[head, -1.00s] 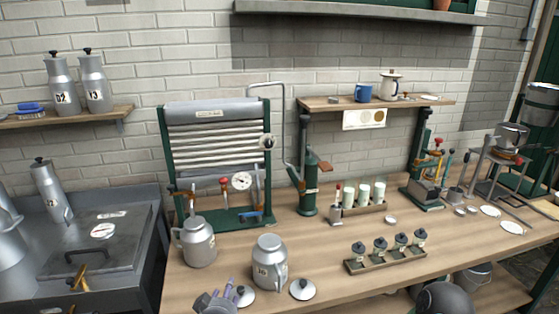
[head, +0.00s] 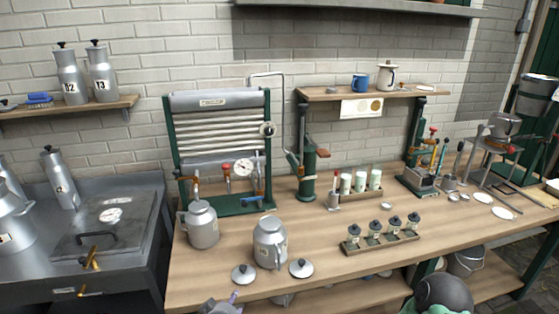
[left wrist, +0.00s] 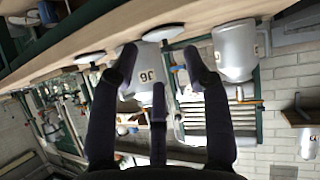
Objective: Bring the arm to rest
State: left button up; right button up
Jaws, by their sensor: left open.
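My left gripper (head: 224,305) shows only in part at the bottom edge of the head view, in front of the bench's front edge. In the left wrist view its dark fingers (left wrist: 160,65) are spread open with nothing held between them. That view is upside down. A grey metal can (head: 270,244) with a number label stands upright on the bench; in the left wrist view the can (left wrist: 145,75) appears behind the fingers, apart from them as far as I can tell. My right gripper is not in view.
Two round lids (head: 244,274) lie near the front edge of the wooden bench (head: 340,292). A second can (head: 202,226) stands behind left. A rack of small jars (head: 381,236) sits to the right. A metal tank (head: 100,230) stands left of the bench.

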pick_arm(q)
jog(key=s+f+g+h, duration=0.1)
jog(key=s+f+g, duration=0.25)
jog(key=f, duration=0.45)
jog(key=s+f+g, duration=0.2)
jog(key=s+f, duration=0.2)
jog(key=f, duration=0.4)
jog(key=s+d+f+g+h, duration=0.1)
jog(key=s+f+g, duration=0.1)
jog(key=s+f, duration=0.4)
jog(key=s+d+f+g+h+p, duration=0.1)
jog(key=s+d+f+g, duration=0.1)
jog(key=s+f, duration=0.4)
jog(key=s+g, duration=0.1)
jog(key=s, duration=0.1)
jog(key=shift+s+d+n, duration=0.25)
jog(key=shift+s+n, duration=0.05)
jog(key=shift+n, duration=0.1)
